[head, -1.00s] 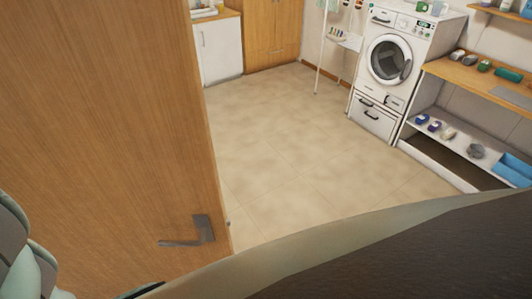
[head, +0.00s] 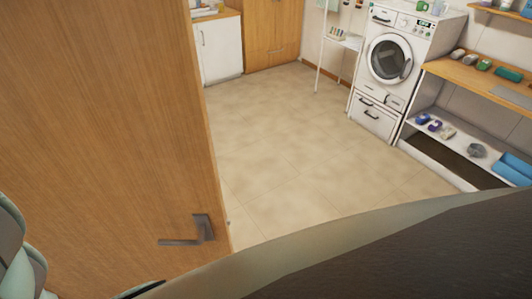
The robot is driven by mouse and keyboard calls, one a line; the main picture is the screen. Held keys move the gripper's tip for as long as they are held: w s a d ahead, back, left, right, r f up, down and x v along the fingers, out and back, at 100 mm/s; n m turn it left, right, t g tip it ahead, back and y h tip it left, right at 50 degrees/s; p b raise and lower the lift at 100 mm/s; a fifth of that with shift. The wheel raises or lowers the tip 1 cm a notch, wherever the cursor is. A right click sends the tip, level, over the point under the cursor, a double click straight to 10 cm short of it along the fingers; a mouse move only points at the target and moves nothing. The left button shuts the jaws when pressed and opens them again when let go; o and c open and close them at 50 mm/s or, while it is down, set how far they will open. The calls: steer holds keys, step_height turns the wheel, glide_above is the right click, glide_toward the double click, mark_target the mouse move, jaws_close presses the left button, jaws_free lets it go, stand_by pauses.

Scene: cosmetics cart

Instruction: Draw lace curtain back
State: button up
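No lace curtain shows in the head view. My gripper is not in view either. A pale green and grey part, probably of my own arm, shows at the lower left edge. A large dark shape with a pale rim fills the lower right; I cannot tell what it is.
An open wooden door (head: 110,130) with a grey handle (head: 190,232) fills the left. Beyond it the tiled floor (head: 300,140) is clear. A washing machine (head: 388,60), a slim white rack (head: 341,42), a wooden-topped shelf unit (head: 470,85) and cabinets (head: 270,35) stand around it.

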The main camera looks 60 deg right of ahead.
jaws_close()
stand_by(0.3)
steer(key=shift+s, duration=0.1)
